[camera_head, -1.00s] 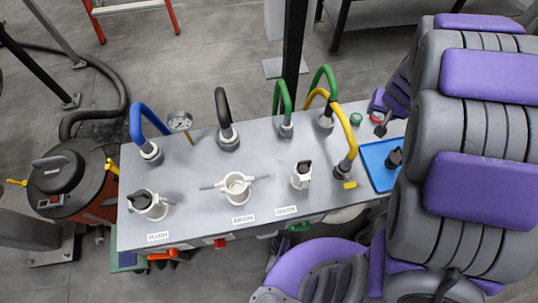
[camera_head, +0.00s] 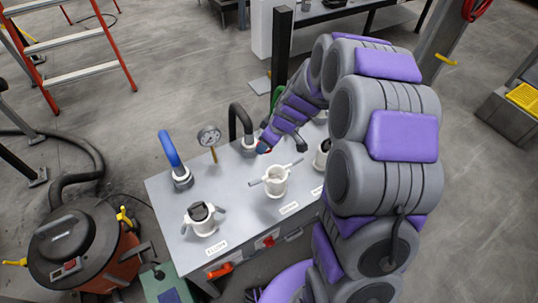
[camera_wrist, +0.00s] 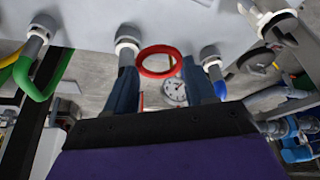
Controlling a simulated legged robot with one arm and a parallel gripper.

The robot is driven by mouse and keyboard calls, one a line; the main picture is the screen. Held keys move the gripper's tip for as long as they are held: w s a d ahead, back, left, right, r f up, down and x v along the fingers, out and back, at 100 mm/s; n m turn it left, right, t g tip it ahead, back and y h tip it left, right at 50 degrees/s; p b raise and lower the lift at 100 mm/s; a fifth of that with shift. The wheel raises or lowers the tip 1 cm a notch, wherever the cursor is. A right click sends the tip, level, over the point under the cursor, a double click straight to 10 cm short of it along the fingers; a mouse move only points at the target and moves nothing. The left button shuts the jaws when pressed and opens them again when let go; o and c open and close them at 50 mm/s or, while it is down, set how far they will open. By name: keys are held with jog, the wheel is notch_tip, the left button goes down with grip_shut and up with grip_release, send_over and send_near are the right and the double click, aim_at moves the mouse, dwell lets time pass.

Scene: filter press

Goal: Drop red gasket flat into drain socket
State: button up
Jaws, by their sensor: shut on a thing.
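My gripper (camera_head: 263,147) reaches over the grey bench from the right, its tip near the black hose. In the wrist view, the red gasket (camera_wrist: 160,62), a ring, sits between the fingertips of my gripper (camera_wrist: 160,68), and I am shut on it. An open white socket (camera_head: 276,181) with side handles stands on the bench in front of and below my gripper, apart from it. I cannot read its label clearly, so I cannot confirm that it is the drain socket.
A white socket with a black plug (camera_head: 201,217) stands at the bench's left. A blue hose (camera_head: 170,150), a gauge (camera_head: 209,137) and a black hose (camera_head: 240,118) rise at the back. My arm hides much of the bench's right end. An orange drum (camera_head: 85,250) stands left.

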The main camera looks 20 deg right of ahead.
jog(key=d+f+n+g, duration=0.1)
jog(key=f+n, duration=0.3)
jog(key=s+d+f+n+g, duration=0.1)
jog(key=f+n+g, duration=0.1)
jog(key=n, duration=0.3)
jog(key=d+f+n+g+p, duration=0.1)
jog(key=d+f+n+g, duration=0.1)
jog(key=f+n, duration=0.3)
jog(key=shift+s+f+y, duration=0.35)
jog(key=shift+s+y, duration=0.05)
jog(key=shift+d, duration=0.55)
jog(key=shift+a, duration=0.8)
jog(key=shift+d+f+b, duration=0.1)
jog(key=shift+d+b, duration=0.45)
jog(key=shift+d, duration=0.35)
jog(key=shift+a, duration=0.55)
